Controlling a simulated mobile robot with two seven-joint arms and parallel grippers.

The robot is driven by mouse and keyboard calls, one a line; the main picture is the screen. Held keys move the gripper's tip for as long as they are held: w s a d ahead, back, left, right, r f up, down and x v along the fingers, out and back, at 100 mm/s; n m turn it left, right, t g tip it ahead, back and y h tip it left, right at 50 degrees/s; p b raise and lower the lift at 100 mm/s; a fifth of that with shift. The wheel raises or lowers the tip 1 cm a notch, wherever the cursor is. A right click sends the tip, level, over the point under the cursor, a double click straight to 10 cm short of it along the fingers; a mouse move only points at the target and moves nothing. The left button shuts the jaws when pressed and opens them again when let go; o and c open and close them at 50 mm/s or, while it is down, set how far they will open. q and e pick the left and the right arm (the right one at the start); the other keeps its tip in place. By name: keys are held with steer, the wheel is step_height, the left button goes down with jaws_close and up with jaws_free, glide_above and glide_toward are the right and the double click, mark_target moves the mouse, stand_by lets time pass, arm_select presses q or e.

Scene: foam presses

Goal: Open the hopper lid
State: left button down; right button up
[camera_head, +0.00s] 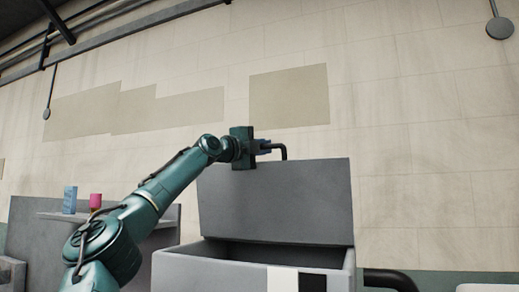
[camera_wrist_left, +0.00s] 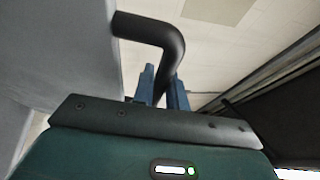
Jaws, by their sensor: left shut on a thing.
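The grey hopper (camera_head: 215,262) stands at the bottom centre of the head view. Its grey lid (camera_head: 275,205) is raised, tilted up at the back, and the dark inside of the hopper shows below it. A black bent handle (camera_head: 283,149) sticks out at the lid's top edge. My left gripper (camera_head: 266,147) is shut on the handle. In the left wrist view the handle (camera_wrist_left: 170,38) runs down between the two blue fingers (camera_wrist_left: 163,90), with the grey lid (camera_wrist_left: 60,60) on the left. My right gripper is not in view.
A grey stand or shelf (camera_head: 160,262) at the left holds a blue box (camera_head: 70,199) and a pink container (camera_head: 95,201). A black curved pipe (camera_head: 390,278) is right of the hopper. A tiled wall (camera_head: 420,150) stands behind.

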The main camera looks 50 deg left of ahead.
arm_select(q)
steer(key=shift+w+a+r, duration=0.1)
steer(key=shift+w+a, duration=0.1)
steer(key=shift+w, duration=0.2)
steer(key=c, duration=1.4)
jaws_free()
